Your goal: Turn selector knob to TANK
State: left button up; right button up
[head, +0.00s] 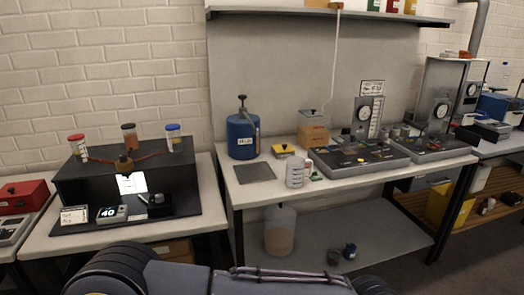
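A black panel unit (357,160) with several small knobs and fittings lies on the middle bench, with an upright gauge board (368,118) behind it. A similar panel unit (432,147) with its own gauge stands to its right. A small yellow knob-like part (361,160) shows on the nearer panel. I cannot tell which part is the selector knob, and the TANK label and the knob's setting are too small to read. Neither of my grippers is in view; only dark parts of my own body show along the bottom edge.
A blue tank (242,136), a grey plate (255,172), a white bottle (295,173) and a yellow box (284,151) stand on the middle bench (262,193). A black stand with capped vials (126,180) is at left. The floor at lower right is clear.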

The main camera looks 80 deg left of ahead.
aim_at(123, 158)
jog(key=u, duration=3.85)
